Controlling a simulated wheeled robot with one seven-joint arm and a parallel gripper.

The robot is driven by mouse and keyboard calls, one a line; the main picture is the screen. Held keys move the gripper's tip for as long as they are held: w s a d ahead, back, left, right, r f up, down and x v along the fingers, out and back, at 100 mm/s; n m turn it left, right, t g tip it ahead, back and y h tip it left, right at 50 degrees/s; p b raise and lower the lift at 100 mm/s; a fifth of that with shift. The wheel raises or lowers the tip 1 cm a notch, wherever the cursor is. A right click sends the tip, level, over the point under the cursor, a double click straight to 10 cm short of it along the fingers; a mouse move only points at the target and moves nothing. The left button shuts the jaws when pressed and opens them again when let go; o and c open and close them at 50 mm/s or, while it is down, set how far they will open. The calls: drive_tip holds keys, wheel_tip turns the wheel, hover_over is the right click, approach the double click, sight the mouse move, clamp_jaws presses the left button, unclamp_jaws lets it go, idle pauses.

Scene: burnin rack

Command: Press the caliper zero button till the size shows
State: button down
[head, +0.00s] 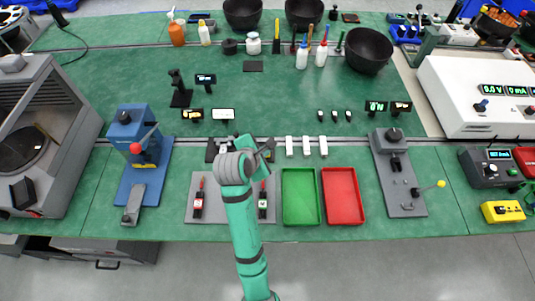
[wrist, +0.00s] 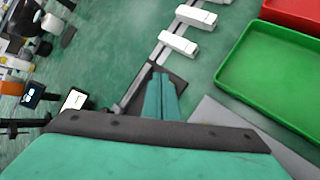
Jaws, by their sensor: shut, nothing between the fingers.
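My gripper (head: 247,140) is shut and empty, low over the middle of the green bench. In the wrist view its teal fingers (wrist: 160,75) lie together, tips beside a dark flat piece (wrist: 178,80) and a grey strip (wrist: 143,80). In the head view a dark item (head: 268,155) with a greenish patch shows just right of the fingers, and another dark part (head: 211,151) shows to the left. These may belong to the caliper, but my wrist covers the area between them. I cannot make out the zero button or a reading, nor whether the fingertips touch anything.
Several white blocks (head: 306,146) lie right of the gripper. A green tray (head: 284,222) and a red tray (head: 358,218) stand in front of them. A grey board (head: 226,218) holds two red-tipped tools. A blue press (head: 127,185) stands left. Small displays (head: 222,114) stand behind.

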drive_tip(key=shift+f, duration=0.35)
drive_tip(key=shift+w+f, duration=0.1)
drive_tip(key=shift+f, duration=0.3)
idle(0.8)
drive_tip(key=shift+a, duration=0.1)
drive_tip(key=shift+s+r, duration=0.2)
drive_tip(key=shift+r, duration=0.6)
drive_tip(key=shift+r, duration=0.1)
drive_tip(key=shift+r, duration=2.4)
